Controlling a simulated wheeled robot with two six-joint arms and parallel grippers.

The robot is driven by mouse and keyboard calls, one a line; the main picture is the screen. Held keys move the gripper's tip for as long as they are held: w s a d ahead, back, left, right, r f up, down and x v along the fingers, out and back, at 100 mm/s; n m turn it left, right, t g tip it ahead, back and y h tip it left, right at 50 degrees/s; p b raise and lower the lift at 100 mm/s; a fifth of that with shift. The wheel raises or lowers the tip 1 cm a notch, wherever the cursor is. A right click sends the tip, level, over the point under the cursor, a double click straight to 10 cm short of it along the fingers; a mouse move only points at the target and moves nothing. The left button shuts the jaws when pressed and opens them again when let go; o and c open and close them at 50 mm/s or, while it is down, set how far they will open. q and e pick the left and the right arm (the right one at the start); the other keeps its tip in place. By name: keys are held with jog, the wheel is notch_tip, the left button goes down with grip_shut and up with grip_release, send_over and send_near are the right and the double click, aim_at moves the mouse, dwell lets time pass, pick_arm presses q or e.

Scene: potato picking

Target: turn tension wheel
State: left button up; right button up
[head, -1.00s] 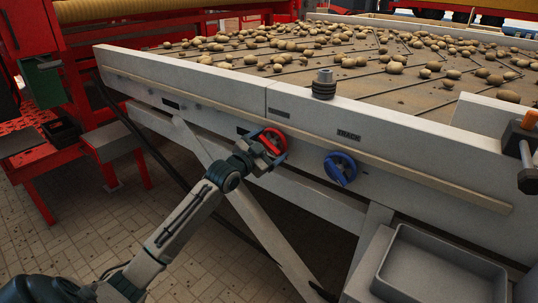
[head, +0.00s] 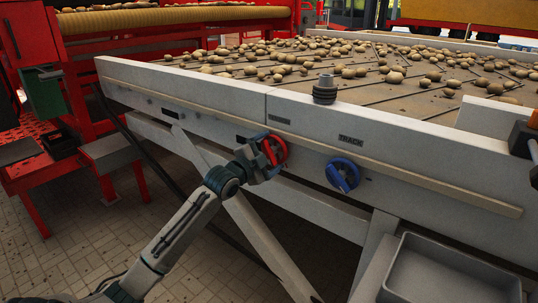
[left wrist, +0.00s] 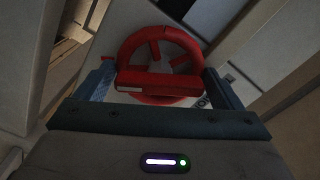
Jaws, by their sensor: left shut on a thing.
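A red hand wheel (head: 274,150) sits on the front of the white side panel. My left gripper (head: 262,158) is at the wheel, its arm coming in from the lower left. In the left wrist view, the red wheel's rim (left wrist: 160,37) and spokes show beyond a thick red grip bar (left wrist: 158,82). This bar lies between the two blue-grey jaws, which are shut on it. A blue wheel (head: 342,174) is further right on the panel, under a TRACK label (head: 350,140). My right gripper is out of view.
Potatoes (head: 350,72) lie on the dirty conveyor bed behind the panel. A grey cylinder (head: 324,90) stands on the panel's top edge. A grey tray (head: 450,262) is at the lower right. Pale diagonal braces (head: 262,240) run below the panel.

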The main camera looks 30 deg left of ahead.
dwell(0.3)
pick_arm(q)
jog(key=o, duration=0.7)
jog(key=shift+s, duration=0.1)
jog(key=shift+s+f, duration=0.1)
jog(key=shift+s, duration=0.2)
jog(key=s+b, duration=0.2)
jog(key=s, duration=0.8)
jog(key=shift+a, duration=0.4)
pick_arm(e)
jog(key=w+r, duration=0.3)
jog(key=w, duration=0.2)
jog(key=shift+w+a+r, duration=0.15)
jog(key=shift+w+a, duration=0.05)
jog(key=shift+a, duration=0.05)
